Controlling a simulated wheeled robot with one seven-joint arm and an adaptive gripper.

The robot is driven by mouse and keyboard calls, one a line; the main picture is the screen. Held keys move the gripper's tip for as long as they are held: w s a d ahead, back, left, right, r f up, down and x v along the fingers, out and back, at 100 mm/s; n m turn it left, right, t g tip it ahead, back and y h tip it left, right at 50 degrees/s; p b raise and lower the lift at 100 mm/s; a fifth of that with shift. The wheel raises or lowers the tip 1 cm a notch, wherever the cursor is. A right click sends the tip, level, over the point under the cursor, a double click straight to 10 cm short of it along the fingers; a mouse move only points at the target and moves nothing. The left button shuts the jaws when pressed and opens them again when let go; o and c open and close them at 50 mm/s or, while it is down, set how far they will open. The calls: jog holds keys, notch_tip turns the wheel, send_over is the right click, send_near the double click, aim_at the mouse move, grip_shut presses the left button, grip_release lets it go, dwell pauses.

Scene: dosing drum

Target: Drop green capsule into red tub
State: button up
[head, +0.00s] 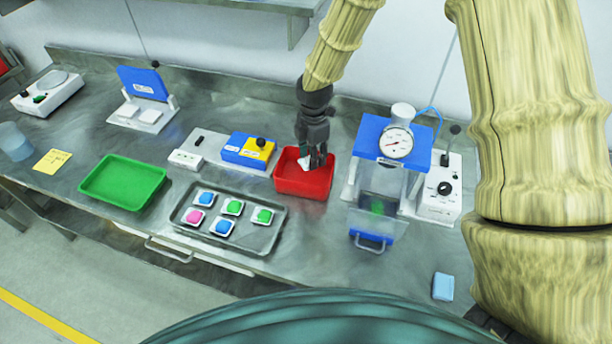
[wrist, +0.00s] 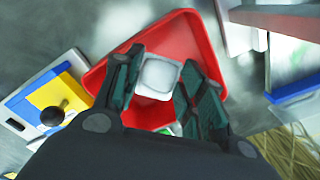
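The red tub (head: 303,185) stands on the bench, right of the capsule tray; its red wall (wrist: 205,35) fills much of the wrist view. My gripper (head: 312,158) points down into the tub. In the wrist view its fingertips (wrist: 160,75) stand on either side of a white square capsule (wrist: 158,78), which appears pinched between them. Its coloured face does not show. A small green and white patch (wrist: 172,130) lies lower between the fingers, mostly hidden. Two green capsules (head: 233,207) (head: 263,216) sit in the grey tray (head: 258,243).
The tray also holds blue and pink capsules (head: 193,218). A green tray (head: 125,182) lies at left. A blue and yellow box (head: 248,150) stands left of the tub, and a blue-topped press with a dial (head: 397,143) stands close on its right.

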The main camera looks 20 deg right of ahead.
jog(key=shift+o, duration=1.3)
jog(key=shift+s+r, duration=0.15)
jog(key=shift+r, duration=0.55)
notch_tip(320, 180, up, 11)
